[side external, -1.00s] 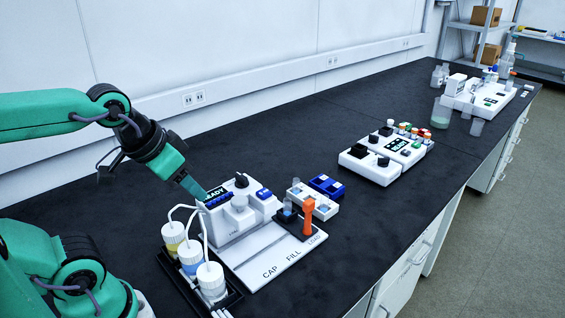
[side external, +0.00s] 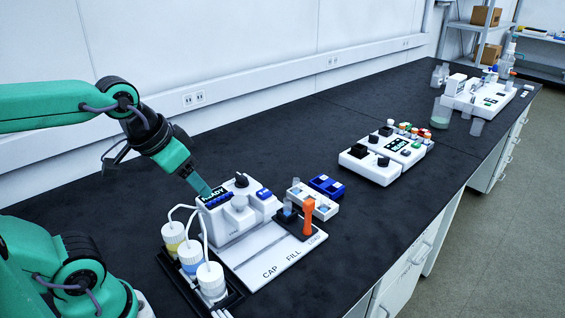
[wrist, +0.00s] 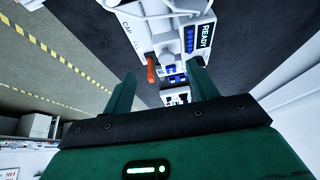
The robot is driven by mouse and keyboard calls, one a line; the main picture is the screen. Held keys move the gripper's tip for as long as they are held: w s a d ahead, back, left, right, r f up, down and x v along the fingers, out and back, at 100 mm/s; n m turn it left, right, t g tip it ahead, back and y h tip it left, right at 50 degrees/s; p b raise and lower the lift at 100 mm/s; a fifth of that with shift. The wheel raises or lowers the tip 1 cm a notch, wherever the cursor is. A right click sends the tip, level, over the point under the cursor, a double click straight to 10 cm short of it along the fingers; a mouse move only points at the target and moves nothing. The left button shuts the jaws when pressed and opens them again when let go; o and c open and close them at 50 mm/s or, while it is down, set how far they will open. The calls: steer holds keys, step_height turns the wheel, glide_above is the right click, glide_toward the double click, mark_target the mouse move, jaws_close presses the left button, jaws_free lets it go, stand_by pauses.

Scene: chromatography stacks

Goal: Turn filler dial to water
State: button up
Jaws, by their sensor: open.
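The white filler (side external: 232,222) stands on the bench with a lit display (side external: 213,196) reading READY. A black dial (side external: 241,181) sits on its top, to the right of the display. In the wrist view the filler (wrist: 160,30) is at the top, with its READY display (wrist: 205,36) at the right; I cannot make out the dial clearly there. My gripper (side external: 206,191) is just above and left of the display, apart from the dial. In the wrist view my gripper (wrist: 162,74) has its two green fingers spread with nothing held between them.
White-capped bottles (side external: 190,255) with tubes stand in a black tray at the filler's front left. A white CAP/FILL board (side external: 272,262) with an orange piece (side external: 308,217) lies at its right. A white device (side external: 385,160) stands farther back. The bench behind the filler is clear.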

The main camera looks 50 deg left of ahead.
steer(key=w+a+r+g, duration=0.1)
steer(key=w+a+g, duration=0.25)
steer(key=w, duration=0.65)
steer(key=g, duration=0.2)
glide_toward(242, 179)
steer(key=shift+w+a+f, duration=0.5)
steer(key=shift+w+a, duration=0.15)
steer(key=shift+a, duration=0.05)
steer(key=shift+f, duration=0.1)
steer(key=shift+f, duration=3.8)
steer(key=c, duration=1)
